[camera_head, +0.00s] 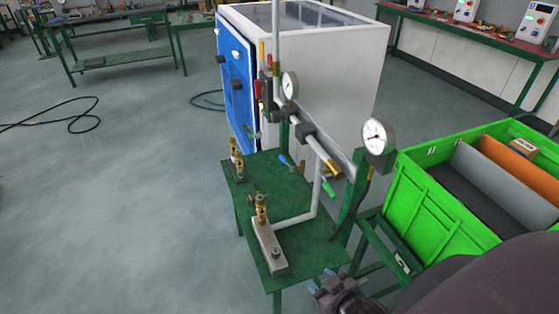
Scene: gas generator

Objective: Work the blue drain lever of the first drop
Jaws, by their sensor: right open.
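A small blue lever (285,159) shows below the grey pipe, above the green stand (265,186). A green lever (328,188) hangs nearer, below a brass fitting on the same pipe (318,150). I cannot tell from the picture which drop is the first. My right gripper (324,283) is at the bottom edge, in front of and below the stand. It is open and well apart from the blue lever. My left gripper is out of view.
Two round gauges (376,136) (290,86) stand on the pipework. A brass valve on a grey block (270,249) sits on the stand. A bright green crate (437,212) stands right, a blue and white cabinet (335,60) behind. The floor at left is mostly clear, with a dark hose (80,115).

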